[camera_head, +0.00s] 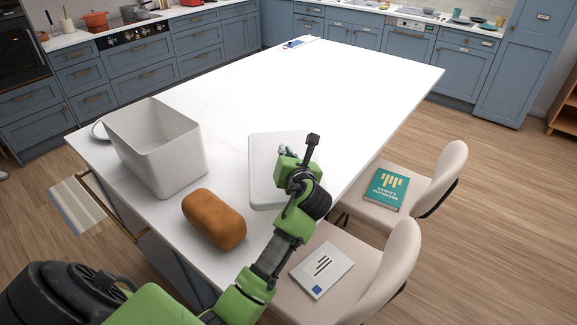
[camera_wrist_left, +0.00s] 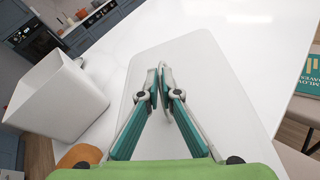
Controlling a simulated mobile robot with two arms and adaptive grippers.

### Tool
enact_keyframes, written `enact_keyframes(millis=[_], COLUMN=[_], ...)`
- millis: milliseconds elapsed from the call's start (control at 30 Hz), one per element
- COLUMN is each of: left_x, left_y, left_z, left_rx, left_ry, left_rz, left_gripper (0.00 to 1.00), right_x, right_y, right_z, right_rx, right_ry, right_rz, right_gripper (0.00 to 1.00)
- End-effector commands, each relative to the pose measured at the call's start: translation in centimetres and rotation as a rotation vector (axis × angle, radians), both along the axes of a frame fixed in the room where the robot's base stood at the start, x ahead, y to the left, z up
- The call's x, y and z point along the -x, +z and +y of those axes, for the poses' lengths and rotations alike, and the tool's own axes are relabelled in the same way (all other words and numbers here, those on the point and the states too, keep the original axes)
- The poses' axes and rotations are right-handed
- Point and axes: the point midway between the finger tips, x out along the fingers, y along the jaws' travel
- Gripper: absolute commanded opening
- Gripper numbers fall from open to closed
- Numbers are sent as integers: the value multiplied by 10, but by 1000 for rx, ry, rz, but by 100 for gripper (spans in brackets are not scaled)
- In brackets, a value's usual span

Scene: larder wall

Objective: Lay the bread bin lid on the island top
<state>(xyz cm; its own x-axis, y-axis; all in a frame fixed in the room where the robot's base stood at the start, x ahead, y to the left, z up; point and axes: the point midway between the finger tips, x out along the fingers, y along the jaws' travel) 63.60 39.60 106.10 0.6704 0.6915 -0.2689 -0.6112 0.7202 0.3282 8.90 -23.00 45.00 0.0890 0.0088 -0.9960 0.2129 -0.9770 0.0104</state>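The white bread bin lid (camera_head: 262,185), a flat rounded rectangle, lies level over the island top (camera_head: 345,85), right of the bin. It also fills the middle of the left wrist view (camera_wrist_left: 215,85). I cannot tell whether it touches the top. My left gripper (camera_head: 284,150) is over the middle of the lid. In the left wrist view its fingers (camera_wrist_left: 161,78) are drawn together with a narrow gap, apparently on the lid's grip, which they hide. The white bread bin (camera_head: 160,150) stands uncovered on the island. My right gripper is not in view.
A brown loaf (camera_head: 214,218) lies between bin and lid near the front edge. A plate (camera_head: 98,130) is partly behind the bin. Two chairs (camera_head: 440,180) with a teal book (camera_head: 385,188) and a white booklet (camera_head: 322,270) stand at the right.

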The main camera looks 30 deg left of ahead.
Motion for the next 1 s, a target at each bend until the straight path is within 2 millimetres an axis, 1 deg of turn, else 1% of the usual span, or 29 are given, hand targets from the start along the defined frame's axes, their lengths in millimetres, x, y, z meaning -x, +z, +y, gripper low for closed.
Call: enact_keyframes(millis=[33,133,333,567,700,800,1000], left_x=[-8,-20,-38,-46,-47,-47,-47], left_y=[-6,-24,-47,-58,-78,-87,-89], left_z=[4,10,19,23,23,23,23], left_rx=[-2,-2,-3,-3,-2,-2,-2], left_ry=[0,0,0,0,-1,-1,-1], left_rz=[1,1,-2,-3,2,-1,-4], left_gripper=[0,0,0,0,0,0,0], right_x=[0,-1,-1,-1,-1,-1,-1], right_y=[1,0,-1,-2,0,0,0], right_z=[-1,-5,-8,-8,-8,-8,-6], right_rx=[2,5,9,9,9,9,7], right_ry=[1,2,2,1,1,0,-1], right_rz=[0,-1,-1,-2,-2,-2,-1], right_gripper=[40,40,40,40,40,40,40])
